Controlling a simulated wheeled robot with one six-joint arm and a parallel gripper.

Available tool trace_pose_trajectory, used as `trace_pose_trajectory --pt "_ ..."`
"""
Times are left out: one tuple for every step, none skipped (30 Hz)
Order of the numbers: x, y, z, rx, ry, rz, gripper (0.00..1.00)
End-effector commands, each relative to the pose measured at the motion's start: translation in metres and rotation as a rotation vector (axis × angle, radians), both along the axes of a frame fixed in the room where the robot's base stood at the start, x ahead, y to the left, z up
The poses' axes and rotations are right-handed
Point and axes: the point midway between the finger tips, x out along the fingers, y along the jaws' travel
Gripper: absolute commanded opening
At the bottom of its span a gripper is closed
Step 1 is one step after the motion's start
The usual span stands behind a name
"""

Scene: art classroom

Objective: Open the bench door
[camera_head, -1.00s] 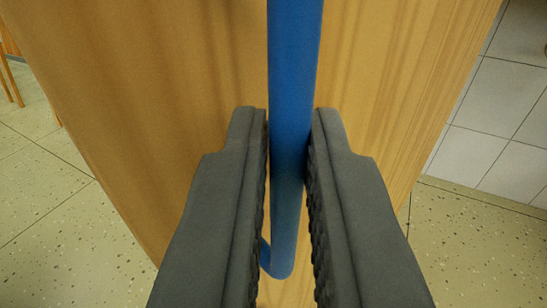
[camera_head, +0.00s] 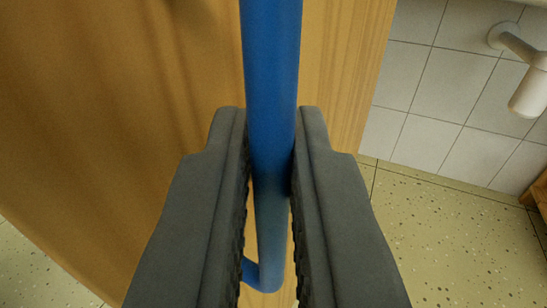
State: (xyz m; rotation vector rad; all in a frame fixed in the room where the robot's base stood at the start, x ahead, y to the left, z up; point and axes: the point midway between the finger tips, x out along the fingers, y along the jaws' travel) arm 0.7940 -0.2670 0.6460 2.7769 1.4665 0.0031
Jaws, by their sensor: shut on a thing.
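The bench door (camera_head: 130,130) is a light wooden panel that fills the left and middle of the view. Its right edge stands away from the tiled wall, with floor showing past it. A blue bar handle (camera_head: 270,60) runs down the door and bends back into it at its lower end. My gripper (camera_head: 270,140) is shut around the handle, one dark finger on each side. The lower bend of the handle shows between the fingers. The handle leans slightly in the view.
A white tiled wall (camera_head: 440,95) with a white pipe fitting (camera_head: 525,90) is at the right. Speckled floor (camera_head: 440,225) is clear below it. A wooden edge (camera_head: 540,195) shows at the far right.

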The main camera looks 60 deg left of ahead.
Motion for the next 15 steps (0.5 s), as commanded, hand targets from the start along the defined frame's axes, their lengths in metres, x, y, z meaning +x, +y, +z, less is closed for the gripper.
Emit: trace_pose_trajectory --pt "0.0023 0.0025 0.0009 -0.001 -0.002 0.002 0.0" --pt "0.0023 0.0025 0.0009 -0.001 -0.002 0.002 0.13" --pt "0.0022 0.0025 0.0008 -0.001 -0.002 0.002 0.21" --pt "0.002 0.0024 0.0007 -0.001 -0.002 0.002 0.26" --pt "0.0018 0.0023 0.0007 -0.001 -0.002 0.002 0.32" --pt "0.0015 0.002 0.0005 -0.001 -0.001 0.002 0.32" --pt "0.0014 0.0018 0.0005 -0.001 -0.001 0.001 0.32" --pt "0.0013 0.0017 0.0004 -0.001 -0.001 0.001 0.32" --pt "0.001 0.0015 0.0003 -0.001 -0.001 0.001 0.32" --pt "0.001 0.0014 0.0003 -0.001 -0.001 0.001 0.32" --pt "0.0008 0.0014 0.0002 -0.001 -0.001 0.001 0.32" --pt "0.0007 0.0012 0.0001 -0.001 -0.001 0.001 0.32" --pt "0.0007 0.0011 0.0001 -0.001 -0.001 0.001 0.32" --pt "0.0006 0.001 0.0001 -0.001 -0.001 0.001 0.32" --pt "0.0003 0.0009 0.0 0.0 0.0 0.001 0.32"
